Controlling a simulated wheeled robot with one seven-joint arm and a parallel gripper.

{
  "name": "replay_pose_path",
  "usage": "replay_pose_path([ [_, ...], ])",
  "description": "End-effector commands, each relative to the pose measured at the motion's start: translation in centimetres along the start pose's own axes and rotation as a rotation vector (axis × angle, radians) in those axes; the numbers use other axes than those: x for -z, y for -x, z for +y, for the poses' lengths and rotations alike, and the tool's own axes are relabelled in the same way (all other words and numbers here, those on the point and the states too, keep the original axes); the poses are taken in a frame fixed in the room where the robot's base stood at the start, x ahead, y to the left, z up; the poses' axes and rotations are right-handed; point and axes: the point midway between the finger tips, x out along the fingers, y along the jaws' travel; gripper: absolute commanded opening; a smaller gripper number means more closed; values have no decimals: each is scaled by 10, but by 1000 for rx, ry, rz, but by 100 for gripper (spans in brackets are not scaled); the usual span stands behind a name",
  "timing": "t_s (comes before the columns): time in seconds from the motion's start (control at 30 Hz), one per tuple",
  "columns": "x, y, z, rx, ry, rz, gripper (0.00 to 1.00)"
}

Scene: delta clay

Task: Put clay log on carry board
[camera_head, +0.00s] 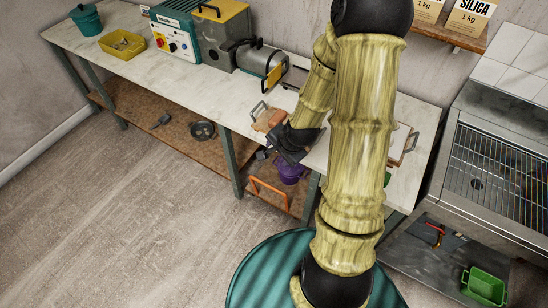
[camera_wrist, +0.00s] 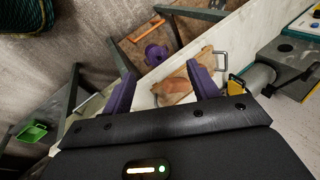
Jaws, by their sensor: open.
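The reddish-brown clay log (camera_head: 277,118) lies on a small tan board (camera_head: 262,124) with metal end handles, on the long pale bench. In the wrist view the log (camera_wrist: 205,59) and board (camera_wrist: 181,99) show beyond and between my fingers, partly covered by the right one. A second board with a metal handle (camera_head: 409,146) shows at the bench's right end, mostly hidden behind my arm. I cannot tell which is the carry board. My gripper (camera_head: 264,154) is open and empty at the bench's front edge, apart from the log; its purple fingers (camera_wrist: 163,74) are spread.
Machines (camera_head: 237,38) and a yellow tray (camera_head: 122,44) stand farther left on the bench (camera_head: 165,60). A purple pot (camera_head: 290,173) and an orange handle (camera_head: 268,190) are below the bench. A metal grate unit (camera_head: 500,165) stands at the right. The left floor is clear.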

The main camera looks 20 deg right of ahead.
Motion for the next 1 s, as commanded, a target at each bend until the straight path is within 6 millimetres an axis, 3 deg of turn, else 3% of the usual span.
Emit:
replay_pose_path([
  [0.2,-27,62,-5,-117,493,-11,60],
  [0.5,-69,141,4,-193,1044,-106,60],
  [0.63,-79,155,9,-197,1143,-137,60],
  [0.87,-80,156,10,-200,1156,-144,60],
  [1.0,-79,156,10,-200,1155,-143,36],
])
